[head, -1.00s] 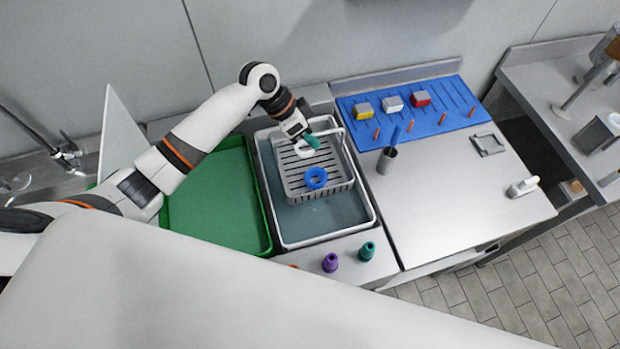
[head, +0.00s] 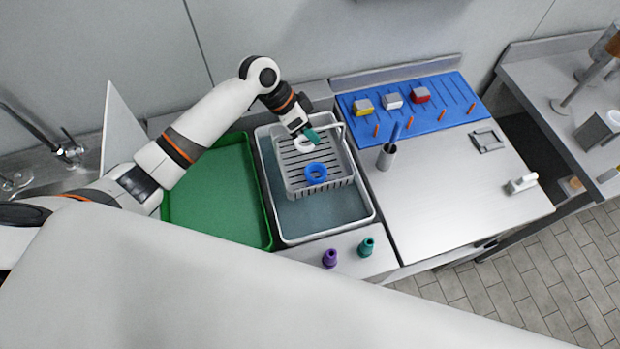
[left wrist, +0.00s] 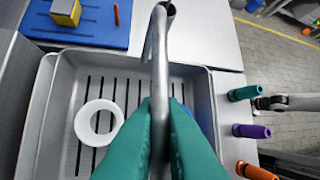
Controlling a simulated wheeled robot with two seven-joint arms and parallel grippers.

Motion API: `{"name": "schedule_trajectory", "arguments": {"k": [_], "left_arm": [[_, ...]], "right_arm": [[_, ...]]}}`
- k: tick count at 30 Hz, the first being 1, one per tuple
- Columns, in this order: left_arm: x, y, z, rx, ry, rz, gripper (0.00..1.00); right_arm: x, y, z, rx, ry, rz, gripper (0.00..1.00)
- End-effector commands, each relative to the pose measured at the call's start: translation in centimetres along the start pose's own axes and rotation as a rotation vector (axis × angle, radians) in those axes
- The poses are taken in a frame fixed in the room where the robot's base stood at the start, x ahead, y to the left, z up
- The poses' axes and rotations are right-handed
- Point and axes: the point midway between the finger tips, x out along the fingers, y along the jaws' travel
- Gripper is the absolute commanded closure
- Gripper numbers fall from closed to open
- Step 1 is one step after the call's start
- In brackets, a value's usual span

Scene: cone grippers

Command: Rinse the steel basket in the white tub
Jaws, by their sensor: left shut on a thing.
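The steel basket (head: 297,181) has a slotted floor and sits inside the rim of the white tub (head: 286,240), over the tub's back part. A white ring (head: 299,147) and a blue ring (head: 316,173) lie in it. My left gripper (head: 318,136) has teal fingers. In the left wrist view, its fingers (left wrist: 158,105) are shut on the basket's handle (left wrist: 160,50). The white ring (left wrist: 99,122) shows whole there; the fingers mostly hide the blue ring. I cannot tell how deep the basket sits in the water (head: 325,211).
A green tray (head: 215,200) adjoins the tub's left side. Purple (head: 330,258) and teal (head: 366,247) cone pieces stand in front of it. The steel top between is mostly clear.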

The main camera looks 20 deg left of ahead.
Motion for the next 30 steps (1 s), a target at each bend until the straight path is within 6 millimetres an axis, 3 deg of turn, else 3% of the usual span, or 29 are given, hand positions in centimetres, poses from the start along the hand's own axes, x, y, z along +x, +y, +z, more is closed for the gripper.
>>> {"name": "schedule_trajectory", "arguments": {"k": [7, 14, 21, 30], "left_arm": [[-0.4, -0.1, 0.3, 0.001, -0.003, 0.001, 1.00], [-2.3, -0.6, 1.2, 0.002, -0.002, 0.001, 1.00], [-3.5, -1.0, 1.9, 0.003, -0.003, 0.001, 1.00], [-3.5, -1.0, 1.9, 0.001, -0.002, 0.000, 1.00]], "right_arm": [[-0.3, 0.0, 0.0, 0.000, 0.000, 0.000, 0.70], [-2.0, 0.0, 0.2, 0.000, 0.000, 0.000, 0.70], [-1.5, 0.1, 0.2, 0.001, 0.000, 0.001, 0.70], [-1.5, 0.1, 0.2, 0.001, -0.001, 0.002, 0.70]]}}
